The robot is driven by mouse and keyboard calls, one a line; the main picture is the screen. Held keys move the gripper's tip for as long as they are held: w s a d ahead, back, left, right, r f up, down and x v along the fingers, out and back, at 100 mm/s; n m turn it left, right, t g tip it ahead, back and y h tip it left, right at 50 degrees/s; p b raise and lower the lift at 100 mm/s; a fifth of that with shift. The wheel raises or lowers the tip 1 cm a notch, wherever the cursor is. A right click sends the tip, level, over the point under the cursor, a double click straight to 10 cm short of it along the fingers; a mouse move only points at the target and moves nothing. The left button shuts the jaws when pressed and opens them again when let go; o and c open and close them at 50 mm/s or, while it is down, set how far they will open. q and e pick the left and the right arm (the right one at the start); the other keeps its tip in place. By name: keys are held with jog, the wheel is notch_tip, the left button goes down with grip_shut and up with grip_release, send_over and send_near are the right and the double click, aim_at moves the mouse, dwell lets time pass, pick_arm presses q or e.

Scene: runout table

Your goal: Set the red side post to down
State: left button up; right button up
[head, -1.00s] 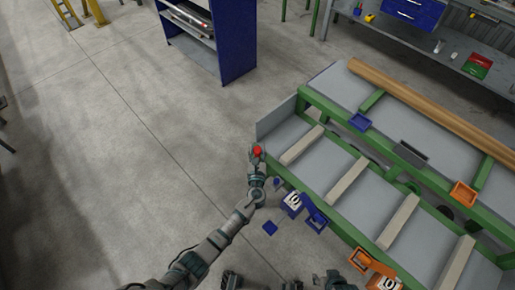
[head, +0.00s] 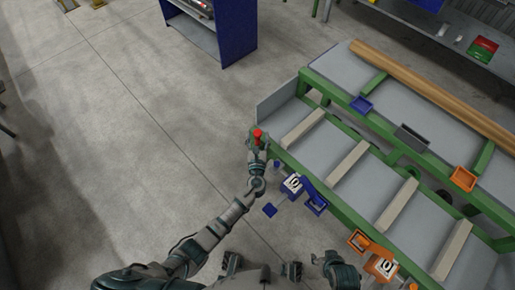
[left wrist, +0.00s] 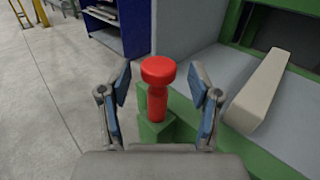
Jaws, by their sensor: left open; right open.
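The red side post (left wrist: 158,88) stands upright with a wide round cap, on a green block (left wrist: 157,130) at the table's corner. In the head view it shows as a small red spot (head: 257,134) at the end of my left arm. My left gripper (left wrist: 161,84) is open, with one finger on each side of the post and gaps between the fingers and the post. My right gripper (head: 340,268) is open, low in the head view near the orange fixture; its fingers are hard to make out.
The runout table (head: 330,197) has a green frame and pale crossbars. A blue fixture (head: 293,184) and an orange fixture (head: 380,266) are on its near side. A blue shelf unit (head: 236,40) stands behind. The floor to the left is clear.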

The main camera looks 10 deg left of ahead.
pick_arm(q)
jog(key=s+d, duration=0.1)
jog(key=s, duration=0.8)
jog(key=shift+s, duration=0.4)
jog(key=shift+d, duration=0.1)
jog(key=s+a+f+n+g+p, duration=0.3)
jog(key=s+a+f+n+g, duration=0.2)
jog(key=s+f+n, duration=0.3)
jog(key=s+a+f+n+g+p, duration=0.2)
jog(key=s+a+f+n+g, duration=0.3)
jog(key=f+n, duration=0.45)
jog(key=s+a+f+n+g+p, duration=0.1)
jog(key=s+f+n+g, duration=0.1)
jog(key=s+n, duration=0.3)
jog(key=s+a+f+n+g+h+p, duration=0.1)
jog(key=s+f+n, duration=0.4)
jog(key=s, duration=0.5)
jog(key=s+a+f+n+g+h+p, duration=0.1)
jog(key=s+a+f+n+g, duration=0.1)
jog(key=s+n, duration=0.3)
jog(key=s+f+g, duration=0.1)
jog(key=s, duration=0.2)
jog(key=shift+s+f, duration=0.35)
pick_arm(e)
jog(key=s+f+g, duration=0.1)
jog(key=s+f, duration=0.2)
jog(key=f, duration=0.7)
jog(key=s+d+f+g, duration=0.1)
jog(key=s+f, duration=0.2)
jog(key=f, duration=0.7)
